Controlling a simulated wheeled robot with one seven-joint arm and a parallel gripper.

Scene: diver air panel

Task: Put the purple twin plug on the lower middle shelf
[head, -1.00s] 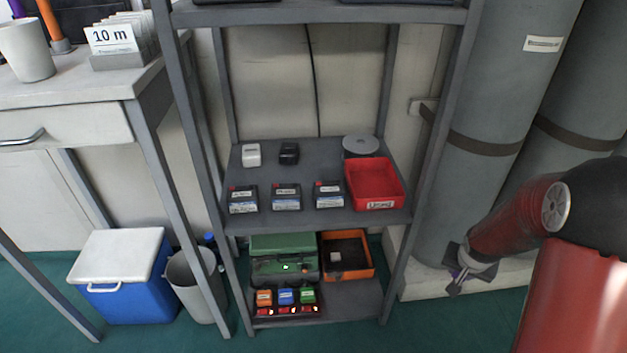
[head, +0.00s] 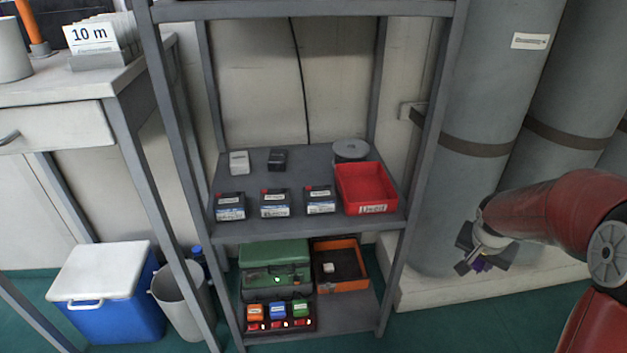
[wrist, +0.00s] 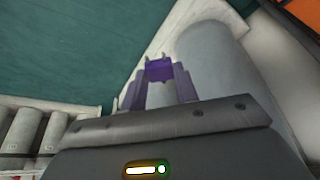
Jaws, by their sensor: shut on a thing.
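My gripper (head: 470,266) is at the right in the head view, in front of the grey cylinders and away from the shelves. It is shut on the purple twin plug (wrist: 159,70), which shows between the fingertips in the wrist view. In the head view only a little purple shows at the gripper. The shelf second from the floor (head: 318,162) holds a white block (head: 239,163), a small black block (head: 277,160), three labelled black boxes (head: 275,203), a grey disc (head: 350,150) and a red bin (head: 366,186). Bare grey surface shows between its back and front rows.
The bottom shelf (head: 345,312) holds a green case (head: 274,254), an orange bin (head: 340,284) and a rack with orange, blue and green plugs (head: 278,311). Rack posts (head: 417,150) flank the shelves. Tall cylinders (head: 475,100) stand at right. A cooler (head: 105,290) and bucket (head: 182,300) stand at left.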

